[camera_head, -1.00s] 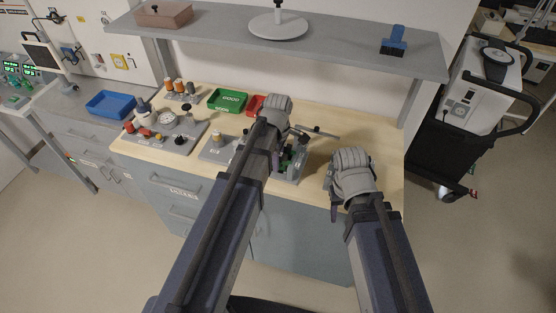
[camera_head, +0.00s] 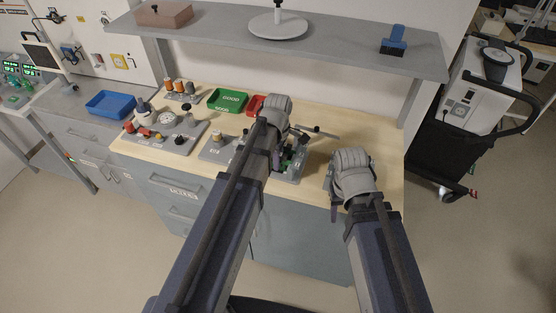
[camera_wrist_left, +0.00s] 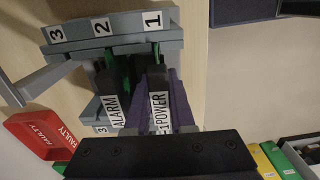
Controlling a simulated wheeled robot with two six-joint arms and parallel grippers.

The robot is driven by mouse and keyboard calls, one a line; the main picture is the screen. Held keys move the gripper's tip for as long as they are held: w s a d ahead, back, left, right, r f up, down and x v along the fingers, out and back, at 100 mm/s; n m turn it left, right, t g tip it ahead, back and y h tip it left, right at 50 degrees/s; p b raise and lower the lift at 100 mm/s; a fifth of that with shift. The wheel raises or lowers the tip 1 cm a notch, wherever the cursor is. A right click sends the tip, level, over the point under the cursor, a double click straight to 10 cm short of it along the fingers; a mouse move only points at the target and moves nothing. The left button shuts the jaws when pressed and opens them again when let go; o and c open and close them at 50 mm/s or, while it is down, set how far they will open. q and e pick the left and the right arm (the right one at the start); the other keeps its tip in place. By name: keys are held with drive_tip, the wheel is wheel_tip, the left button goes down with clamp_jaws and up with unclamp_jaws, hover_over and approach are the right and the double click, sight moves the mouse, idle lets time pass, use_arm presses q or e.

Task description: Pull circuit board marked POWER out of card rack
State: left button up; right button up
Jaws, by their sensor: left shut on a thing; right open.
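The card rack (camera_head: 292,178) stands on the bench, partly hidden behind my left arm in the head view. In the left wrist view the grey rack (camera_wrist_left: 118,45) carries the numbers 3, 2 and 1. The POWER board (camera_wrist_left: 160,114) has a black handle with a white label and lines up with number 1. My left gripper (camera_wrist_left: 160,90) has purple fingers and is shut on that handle. The ALARM board (camera_wrist_left: 111,112) stands close beside it. In the head view my left gripper (camera_head: 279,162) is over the rack. My right gripper (camera_head: 334,204) is open and empty near the bench's front right edge.
A red FAULTY tray (camera_wrist_left: 40,135) and a green GOOD tray (camera_head: 227,100) sit at the back of the bench. A panel with a gauge and knobs (camera_head: 165,135) is left of the rack. A shelf (camera_head: 330,45) overhangs the back. The bench's right end is mostly clear.

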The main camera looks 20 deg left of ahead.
use_arm(q)
clamp_jaws()
drive_tip(key=shift+r, duration=0.15)
drive_tip(key=shift+r+p, duration=4.15)
drive_tip(key=shift+p, duration=0.1)
